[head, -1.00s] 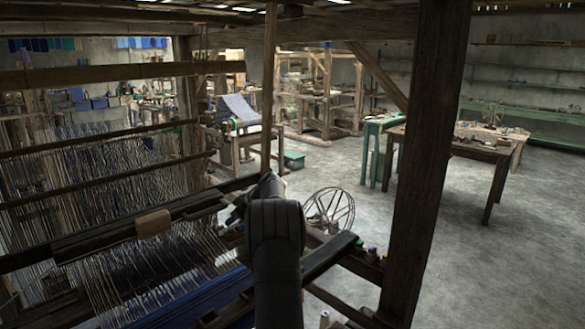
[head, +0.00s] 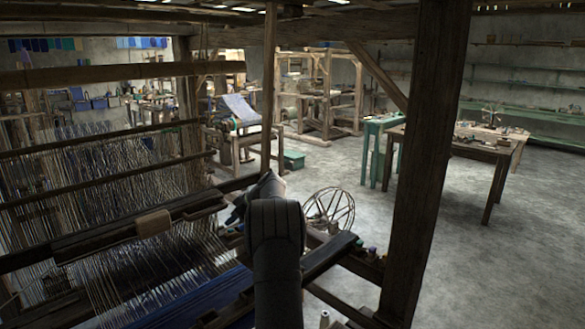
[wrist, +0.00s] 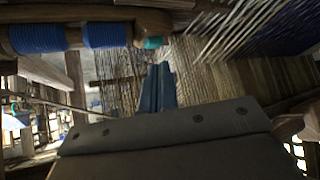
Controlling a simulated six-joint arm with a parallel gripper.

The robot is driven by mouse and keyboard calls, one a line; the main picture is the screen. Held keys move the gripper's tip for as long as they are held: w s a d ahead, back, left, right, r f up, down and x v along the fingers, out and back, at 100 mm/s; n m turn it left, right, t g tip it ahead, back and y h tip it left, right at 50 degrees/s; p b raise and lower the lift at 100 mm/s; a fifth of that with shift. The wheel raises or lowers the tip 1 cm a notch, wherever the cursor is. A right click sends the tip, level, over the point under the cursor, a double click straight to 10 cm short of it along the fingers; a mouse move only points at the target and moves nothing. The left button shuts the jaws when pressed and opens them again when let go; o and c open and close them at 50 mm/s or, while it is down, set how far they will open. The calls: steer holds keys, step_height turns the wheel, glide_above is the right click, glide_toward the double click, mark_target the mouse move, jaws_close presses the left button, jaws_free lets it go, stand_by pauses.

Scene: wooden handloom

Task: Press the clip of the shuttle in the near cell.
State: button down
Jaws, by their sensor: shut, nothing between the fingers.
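My gripper (wrist: 158,72) shows in the wrist view with its two narrow blue-grey fingers together and nothing between them. Its tips point toward the threads and wooden parts of the loom. In the head view my dark arm hides most of the gripper. I cannot make out the shuttle, its clip or the near cell for certain in either view.
The loom's warp threads (head: 150,265) and crossbars fill the left of the head view. A dark wooden post (head: 425,150) stands right of my arm. A spoked wheel (head: 330,210) is behind the loom. Open floor (head: 500,270) lies at the right.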

steer(key=shift+f, duration=0.9)
stand_by(0.3)
steer(key=shift+r, duration=3.5)
